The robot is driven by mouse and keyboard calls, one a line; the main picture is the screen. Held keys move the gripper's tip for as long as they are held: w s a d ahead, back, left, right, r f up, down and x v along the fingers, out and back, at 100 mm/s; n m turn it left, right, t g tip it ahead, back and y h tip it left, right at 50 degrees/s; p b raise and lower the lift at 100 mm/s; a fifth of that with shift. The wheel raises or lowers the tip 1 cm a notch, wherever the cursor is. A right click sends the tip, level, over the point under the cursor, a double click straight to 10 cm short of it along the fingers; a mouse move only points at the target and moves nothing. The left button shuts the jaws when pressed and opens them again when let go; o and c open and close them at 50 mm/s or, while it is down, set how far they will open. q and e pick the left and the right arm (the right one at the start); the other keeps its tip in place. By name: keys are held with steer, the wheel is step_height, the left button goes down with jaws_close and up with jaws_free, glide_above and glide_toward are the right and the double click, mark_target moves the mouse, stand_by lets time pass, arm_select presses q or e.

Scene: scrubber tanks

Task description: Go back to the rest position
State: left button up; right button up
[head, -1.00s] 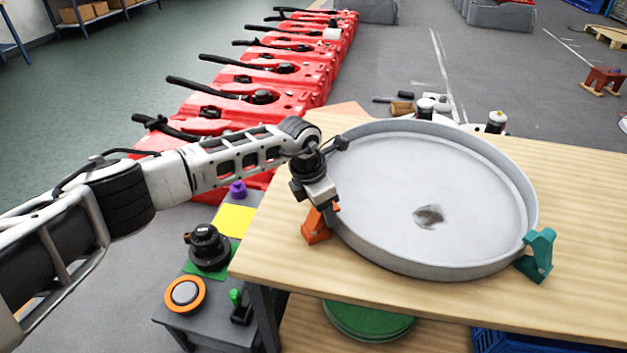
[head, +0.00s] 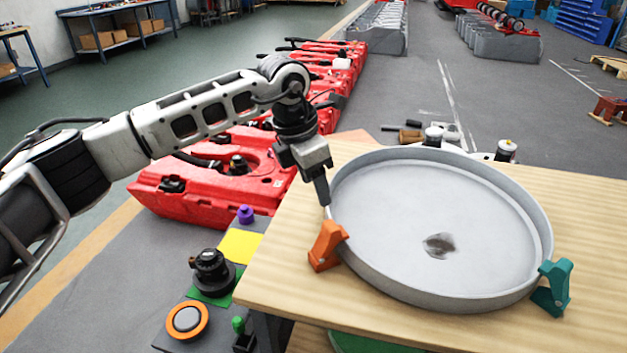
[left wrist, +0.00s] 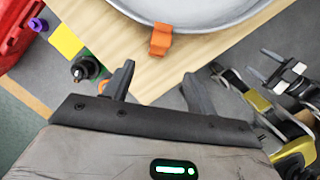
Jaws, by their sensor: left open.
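My left gripper (head: 322,190) is above the left rim of a round grey tray (head: 400,205) on a wooden table, near an orange clamp (head: 327,246). In the left wrist view its two dark fingers (left wrist: 157,92) are apart with nothing between them, so it is open. The orange clamp (left wrist: 161,40) and the tray rim (left wrist: 170,20) show ahead of the fingers in that view. A teal clamp (head: 553,288) sits at the tray's right edge. The tray holds a dark patch near its middle. My right gripper is not seen in the head view.
A side stand with a black knob (head: 211,272), an orange-ringed button (head: 187,320) and a purple knob (head: 245,214) is left of the table (head: 290,275). Red tanks (head: 215,185) stand in a row behind. White-capped items (head: 433,136) are behind the tray.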

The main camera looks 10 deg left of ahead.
arm_select(q)
steer(key=s+d+f+n+g+h, duration=0.1)
steer(key=s+d+n+h, duration=0.2)
steer(key=s+d+h, duration=0.6)
steer(key=s+d+n+g+h, duration=0.25)
steer(key=s+d+h, duration=0.3)
steer(key=d, duration=0.45)
steer(key=w+a+f+n+t+y, duration=0.1)
steer(key=a+f+n+t+y, duration=0.55)
steer(key=n, duration=0.85)
steer(key=w+a+f+n+t+y, duration=0.1)
steer(key=a+f+n+t, duration=0.2)
steer(key=a+n+t, duration=0.7)
steer(key=s+a+f+n+g+y, duration=0.2)
steer(key=s+a+f+n+y, duration=0.1)
steer(key=s+f+n, duration=0.3)
steer(key=s+a+f+n+g+y, duration=0.2)
steer(key=s+a+f+n+y, duration=0.1)
steer(key=s+f+n, duration=0.3)
step_height(320, 180, down, 2)
steer(key=shift+s+a+f+n, duration=0.2)
steer(key=shift+s+n, duration=0.2)
steer(key=shift+n, duration=0.35)
